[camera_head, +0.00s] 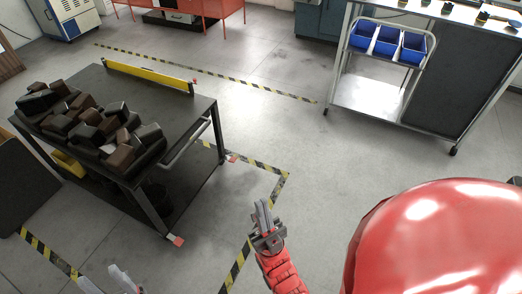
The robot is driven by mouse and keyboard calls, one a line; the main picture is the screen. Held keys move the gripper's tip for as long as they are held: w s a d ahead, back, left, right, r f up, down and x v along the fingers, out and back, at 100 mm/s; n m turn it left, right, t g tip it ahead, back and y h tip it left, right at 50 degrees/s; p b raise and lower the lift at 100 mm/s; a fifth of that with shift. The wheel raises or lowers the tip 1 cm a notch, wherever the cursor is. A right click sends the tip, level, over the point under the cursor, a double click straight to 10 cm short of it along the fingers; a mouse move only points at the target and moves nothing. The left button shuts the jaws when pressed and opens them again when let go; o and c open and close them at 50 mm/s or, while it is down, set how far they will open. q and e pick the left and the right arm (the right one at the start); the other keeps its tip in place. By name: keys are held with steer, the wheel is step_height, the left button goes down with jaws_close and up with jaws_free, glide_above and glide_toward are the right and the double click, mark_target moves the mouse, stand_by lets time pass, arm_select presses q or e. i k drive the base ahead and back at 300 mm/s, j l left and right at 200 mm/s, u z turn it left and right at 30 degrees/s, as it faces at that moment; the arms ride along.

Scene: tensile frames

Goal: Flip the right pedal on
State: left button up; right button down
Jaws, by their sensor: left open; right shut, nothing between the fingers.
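I cannot make out any pedal in this view. My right gripper (263,206) is in the lower middle, on a red arm, with its grey fingers together and nothing between them. It shows above the grey floor, near yellow-and-black floor tape. My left gripper (106,282) is at the bottom left, cut off by the frame edge. Its pale fingers are apart and nothing shows between them.
A dark cart (185,108) at left carries a heap of brown and black blocks (88,122). A metal trolley (366,97) with blue bins (387,40) stands at upper right. A glossy red surface hides the lower right. The middle floor is clear.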

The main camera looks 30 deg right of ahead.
mark_target(233, 159)
steer(key=z, duration=0.55)
steer(key=i+l+u, duration=0.45)
steer(key=i+l, duration=0.2)
steer(key=i+l+u, duration=0.2)
steer(key=i+l, duration=0.15)
steer(key=i+l+u, duration=0.2)
steer(key=l, duration=0.3)
steer(key=i+l+u, duration=0.25)
steer(key=l, duration=0.25)
steer(key=i, duration=0.05)
